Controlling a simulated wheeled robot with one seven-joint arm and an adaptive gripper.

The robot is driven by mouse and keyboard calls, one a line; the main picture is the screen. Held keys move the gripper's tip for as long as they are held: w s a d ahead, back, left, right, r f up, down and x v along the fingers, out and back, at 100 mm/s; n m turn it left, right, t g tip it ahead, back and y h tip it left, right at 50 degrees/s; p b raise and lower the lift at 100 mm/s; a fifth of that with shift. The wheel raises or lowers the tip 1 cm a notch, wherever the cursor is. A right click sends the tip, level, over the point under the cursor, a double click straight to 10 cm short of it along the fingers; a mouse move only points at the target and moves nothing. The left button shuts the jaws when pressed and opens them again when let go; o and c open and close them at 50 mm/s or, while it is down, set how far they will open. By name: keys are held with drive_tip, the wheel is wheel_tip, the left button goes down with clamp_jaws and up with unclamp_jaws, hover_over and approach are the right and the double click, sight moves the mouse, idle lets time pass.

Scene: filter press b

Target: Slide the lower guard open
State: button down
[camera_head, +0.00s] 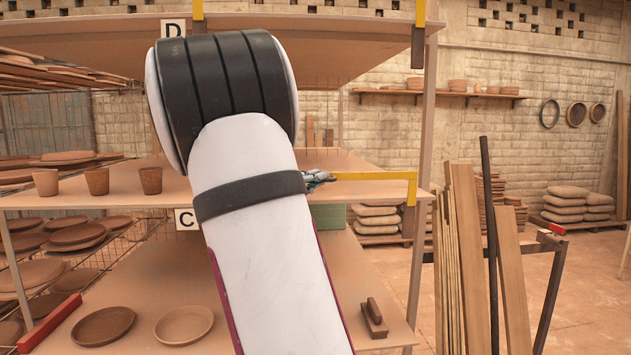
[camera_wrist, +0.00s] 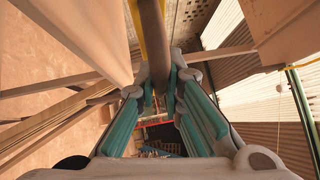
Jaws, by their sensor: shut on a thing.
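The lower guard (camera_head: 375,176) is a yellow bar along the front of the middle shelf, with a bent-down right end; its left part is hidden behind my arm. My gripper (camera_head: 318,178) shows only in part beside my arm, at the visible left end of the yellow bar. In the wrist view my gripper (camera_wrist: 163,88) has its two teal-lined fingers closed on a dark brown bar (camera_wrist: 155,40), apparently part of the lower guard. A yellow strip runs beside this bar at the top. The exact contact is hard to see.
The middle shelf (camera_head: 115,198) holds several clay cups (camera_head: 96,181) at left. The upper shelf (camera_head: 330,28) lies above. Clay dishes (camera_head: 184,325) and a wooden float (camera_head: 373,318) lie on the lower shelf. Planks (camera_head: 468,255) and a dark pole (camera_head: 487,190) stand at right.

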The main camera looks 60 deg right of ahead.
wheel_tip(320, 180, down, 8)
drive_tip(key=b, duration=0.6)
drive_tip(key=shift+f, duration=0.2)
drive_tip(key=c, duration=1.7)
unclamp_jaws()
drive_tip(key=shift+a, duration=0.1)
drive_tip(key=a, duration=0.4)
drive_tip(key=w+a+f, duration=0.1)
drive_tip(key=a, duration=0.6)
drive_tip(key=shift+w+a+f, duration=0.2)
drive_tip(key=shift+a+f, duration=0.05)
drive_tip(key=shift+a, duration=0.1)
